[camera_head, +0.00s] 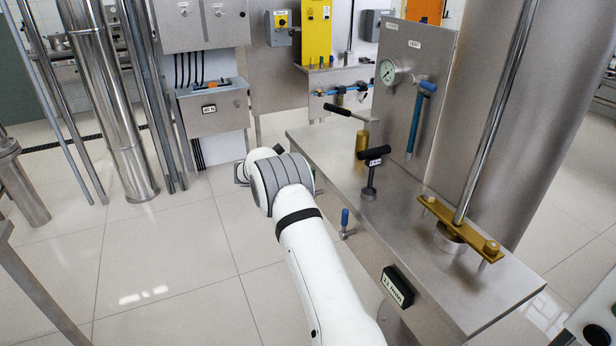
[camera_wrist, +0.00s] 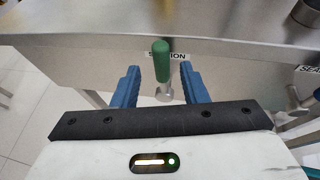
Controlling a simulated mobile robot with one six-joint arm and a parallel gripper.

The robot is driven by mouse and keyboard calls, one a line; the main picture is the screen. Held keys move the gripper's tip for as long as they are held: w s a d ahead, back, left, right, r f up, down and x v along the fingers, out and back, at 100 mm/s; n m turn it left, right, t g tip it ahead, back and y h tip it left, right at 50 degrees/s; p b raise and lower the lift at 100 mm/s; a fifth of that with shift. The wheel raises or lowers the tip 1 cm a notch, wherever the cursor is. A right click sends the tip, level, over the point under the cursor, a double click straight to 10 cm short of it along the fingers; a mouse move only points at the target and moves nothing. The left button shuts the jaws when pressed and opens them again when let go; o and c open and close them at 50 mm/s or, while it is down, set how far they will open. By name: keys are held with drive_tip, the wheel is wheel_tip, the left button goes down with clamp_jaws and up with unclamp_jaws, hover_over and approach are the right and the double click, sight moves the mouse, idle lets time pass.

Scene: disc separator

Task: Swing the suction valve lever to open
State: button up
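In the wrist view, a lever with a green grip (camera_wrist: 161,62) stands upright on a round metal hub at the front face of the steel bench. A white label (camera_wrist: 177,56) behind it is partly covered and reads "…ION". My gripper (camera_wrist: 160,70) is open, with one blue finger on each side of the lever. Gaps show between the grip and both fingers, and nothing is held.
A blue-handled lever (camera_head: 345,217) sits farther along the bench front. The steel bench (camera_head: 420,265) carries a black T-handle (camera_head: 373,155), a black-handled lever (camera_head: 338,109) and a brass clamp bar (camera_head: 452,227). Tiled floor (camera_head: 180,265) left of the arm is clear.

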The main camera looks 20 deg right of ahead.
drive_tip(key=v, duration=0.4)
drive_tip(key=shift+s+a+r, duration=0.1)
drive_tip(key=shift+a, duration=0.3)
drive_tip(key=s+r+m+g+y, duration=0.1)
drive_tip(key=s+r+m+y, duration=0.35)
drive_tip(key=s, duration=0.65)
drive_tip(key=s+r+m+g+y, duration=0.2)
drive_tip(key=s+r+m, duration=0.45)
drive_tip(key=s, duration=0.55)
drive_tip(key=s+a+m+y, duration=0.2)
drive_tip(key=s+m, duration=0.1)
drive_tip(key=s, duration=0.5)
drive_tip(key=s+a+m+t+y, duration=0.1)
drive_tip(key=s+m, duration=0.3)
drive_tip(key=s, duration=0.5)
drive_tip(key=s+a+m+y, duration=0.3)
drive_tip(key=s+a, duration=0.1)
drive_tip(key=s, duration=0.4)
drive_tip(key=shift+s+m+t, duration=0.25)
drive_tip(key=shift+m+t, duration=0.05)
drive_tip(key=shift+f, duration=0.1)
